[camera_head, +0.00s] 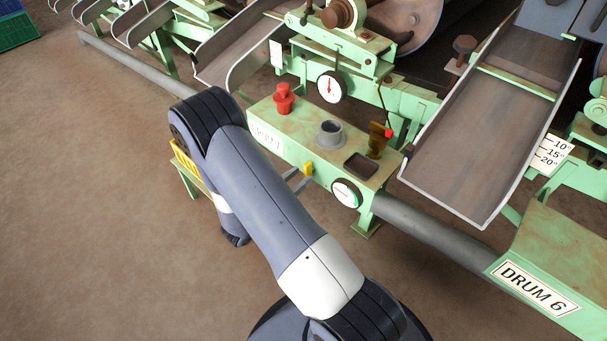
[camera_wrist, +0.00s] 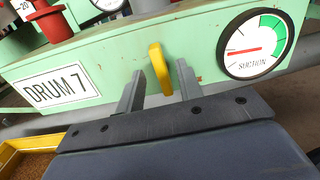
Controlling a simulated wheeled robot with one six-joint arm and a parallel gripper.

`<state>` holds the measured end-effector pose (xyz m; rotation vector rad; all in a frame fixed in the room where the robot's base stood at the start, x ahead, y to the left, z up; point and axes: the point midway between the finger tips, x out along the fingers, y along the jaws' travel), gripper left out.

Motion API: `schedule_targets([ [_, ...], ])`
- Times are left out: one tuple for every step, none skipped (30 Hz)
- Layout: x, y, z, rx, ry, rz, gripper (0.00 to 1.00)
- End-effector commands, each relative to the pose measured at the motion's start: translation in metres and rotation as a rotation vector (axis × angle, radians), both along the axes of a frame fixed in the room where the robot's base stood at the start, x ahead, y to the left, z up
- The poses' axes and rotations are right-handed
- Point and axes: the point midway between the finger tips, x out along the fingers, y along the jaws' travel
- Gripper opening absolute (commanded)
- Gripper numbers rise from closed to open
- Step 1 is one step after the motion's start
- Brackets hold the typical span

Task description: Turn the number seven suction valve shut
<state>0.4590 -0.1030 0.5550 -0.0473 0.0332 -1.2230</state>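The yellow suction valve handle (camera_wrist: 161,68) stands out from the green box front in the wrist view, roughly upright and slightly tilted. It also shows in the head view (camera_head: 308,169). My gripper (camera_wrist: 160,76) is open, with one finger on each side of the handle; I cannot tell whether either finger touches it. The plate DRUM 7 (camera_wrist: 62,88) is left of the handle. The suction gauge (camera_wrist: 255,44) is to its right, with its red needle pointing left, away from the green band. My arm hides part of the box in the head view.
The green box top (camera_head: 300,137) carries a red knob (camera_head: 284,98), a grey cup (camera_head: 330,134) and an amber piece (camera_head: 378,139). A grey pipe (camera_head: 430,229) runs right towards the DRUM 6 box (camera_head: 537,287). A yellow tray (camera_wrist: 32,143) is at lower left.

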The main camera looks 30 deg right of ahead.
Motion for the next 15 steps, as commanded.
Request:
schedule_targets([
  [0.002, -0.007, -0.001, 0.000, -0.001, -0.003, 0.35],
  [0.003, -0.010, -0.001, 0.000, -0.001, -0.003, 0.35],
  [0.005, -0.013, -0.001, 0.000, -0.001, -0.003, 0.35],
  [0.006, -0.016, 0.000, 0.000, -0.001, -0.002, 0.35],
  [0.006, -0.018, 0.000, 0.000, -0.001, -0.002, 0.35],
  [0.007, -0.020, 0.000, 0.000, -0.001, -0.002, 0.35],
  [0.008, -0.021, 0.000, 0.000, -0.001, -0.001, 0.35],
  [0.008, -0.022, 0.000, 0.000, -0.001, -0.001, 0.35],
  [0.009, -0.023, 0.000, 0.000, -0.001, 0.000, 0.35],
  [0.009, -0.023, 0.000, 0.000, -0.001, 0.001, 0.35],
  [0.009, -0.023, 0.000, 0.000, -0.001, 0.001, 0.35],
  [0.009, -0.024, 0.000, 0.000, -0.001, 0.001, 0.35],
  [0.009, -0.024, 0.000, 0.000, -0.001, 0.001, 0.35],
  [0.009, -0.024, 0.000, 0.000, -0.001, 0.001, 0.35],
  [0.009, -0.024, 0.000, 0.000, -0.001, 0.001, 0.35],
])
